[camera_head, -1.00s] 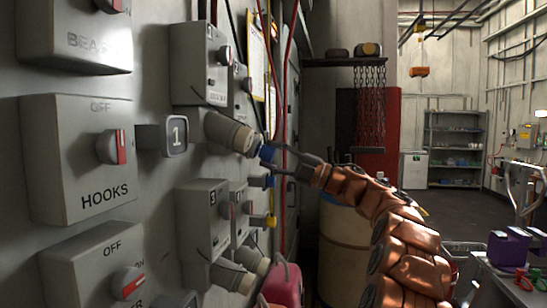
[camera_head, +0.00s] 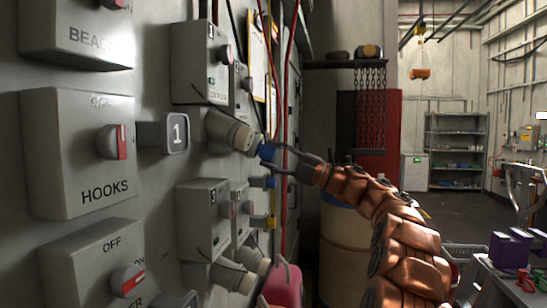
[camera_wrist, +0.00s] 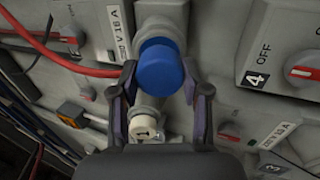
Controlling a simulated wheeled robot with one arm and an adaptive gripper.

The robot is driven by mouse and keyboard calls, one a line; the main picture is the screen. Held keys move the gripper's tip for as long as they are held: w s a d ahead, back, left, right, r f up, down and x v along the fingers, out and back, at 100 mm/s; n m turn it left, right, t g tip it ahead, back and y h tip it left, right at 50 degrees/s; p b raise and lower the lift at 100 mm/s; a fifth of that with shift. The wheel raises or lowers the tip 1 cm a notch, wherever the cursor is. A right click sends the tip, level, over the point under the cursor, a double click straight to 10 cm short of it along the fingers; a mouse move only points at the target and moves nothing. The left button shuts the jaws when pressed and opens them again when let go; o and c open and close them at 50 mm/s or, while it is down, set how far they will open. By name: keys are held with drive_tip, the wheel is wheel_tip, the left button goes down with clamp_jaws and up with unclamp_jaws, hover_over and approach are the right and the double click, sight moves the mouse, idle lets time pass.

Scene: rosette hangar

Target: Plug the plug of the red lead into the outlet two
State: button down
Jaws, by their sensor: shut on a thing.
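My gripper (camera_head: 274,160) is shut on a blue plug-like piece (camera_head: 266,152), at the mouth of a pale round outlet (camera_head: 232,132) on the wall. In the wrist view the blue piece (camera_wrist: 163,72) lies between my fingertips (camera_wrist: 159,70), with the pale outlet body (camera_wrist: 163,14) right behind it. Whether it is fully seated cannot be told. A red lead (camera_wrist: 62,62) runs from the left towards my left finger; its joining end is hidden. In the head view a red lead (camera_head: 284,95) hangs behind my gripper. No number two is readable on this outlet.
Switch boxes, one marked HOOKS (camera_head: 80,155), project from the wall. A box marked 3 (camera_head: 203,215) and another pale outlet (camera_head: 232,277) are below. A box marked 4 (camera_wrist: 290,45) is at right in the wrist view. A barrel (camera_head: 345,250) stands beyond my arm.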

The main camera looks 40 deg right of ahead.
drive_tip(key=shift+w+a+r, duration=0.2)
drive_tip(key=shift+w+a, duration=0.1)
idle(0.9)
drive_tip(key=shift+c, duration=2.3)
unclamp_jaws()
drive_tip(key=v, duration=1.2)
drive_tip(key=shift+d, duration=0.1)
